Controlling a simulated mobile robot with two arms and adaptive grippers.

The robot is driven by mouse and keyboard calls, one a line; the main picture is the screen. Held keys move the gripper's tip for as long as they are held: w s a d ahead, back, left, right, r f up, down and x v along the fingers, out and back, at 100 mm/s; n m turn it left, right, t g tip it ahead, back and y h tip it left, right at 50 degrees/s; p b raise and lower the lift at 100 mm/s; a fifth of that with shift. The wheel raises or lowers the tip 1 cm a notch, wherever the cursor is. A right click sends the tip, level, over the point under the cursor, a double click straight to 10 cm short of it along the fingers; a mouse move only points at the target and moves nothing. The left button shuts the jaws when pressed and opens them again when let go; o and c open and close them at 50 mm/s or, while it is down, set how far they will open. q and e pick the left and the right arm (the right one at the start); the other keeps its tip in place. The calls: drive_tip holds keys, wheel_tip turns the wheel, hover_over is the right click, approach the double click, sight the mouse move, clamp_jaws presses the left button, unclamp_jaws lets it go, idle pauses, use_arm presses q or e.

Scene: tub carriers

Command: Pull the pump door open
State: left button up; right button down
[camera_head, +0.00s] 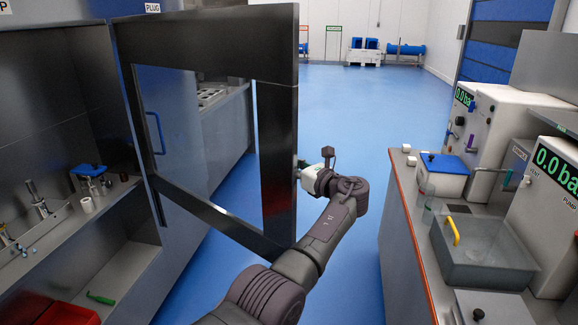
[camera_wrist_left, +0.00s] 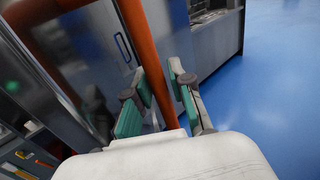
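The pump door (camera_head: 281,125), a dark frame around a window, stands swung out from the left cabinet (camera_head: 62,140), whose shelves are exposed. My left gripper (camera_head: 302,170) is at the door's free edge, partly hidden by it. In the left wrist view, an orange-brown bar handle (camera_wrist_left: 139,40) runs between the teal-padded fingers of my left gripper (camera_wrist_left: 163,90). The left pad looks close against the bar; a narrow gap seems to show at the right pad. Whether they press on it is unclear. The handle is hidden in the head view. My right gripper is out of view.
A counter (camera_head: 405,235) on the right carries a grey basin (camera_head: 480,262), a blue-lidded box (camera_head: 443,175) and pump units with green displays. A second cabinet with a blue handle (camera_head: 155,133) stands behind the door. The blue floor (camera_head: 345,115) between is clear.

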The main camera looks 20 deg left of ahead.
use_arm(q)
drive_tip(key=o, duration=0.3)
drive_tip(key=shift+w, duration=0.15)
drive_tip(key=v, duration=0.7)
drive_tip(key=shift+d, duration=0.3)
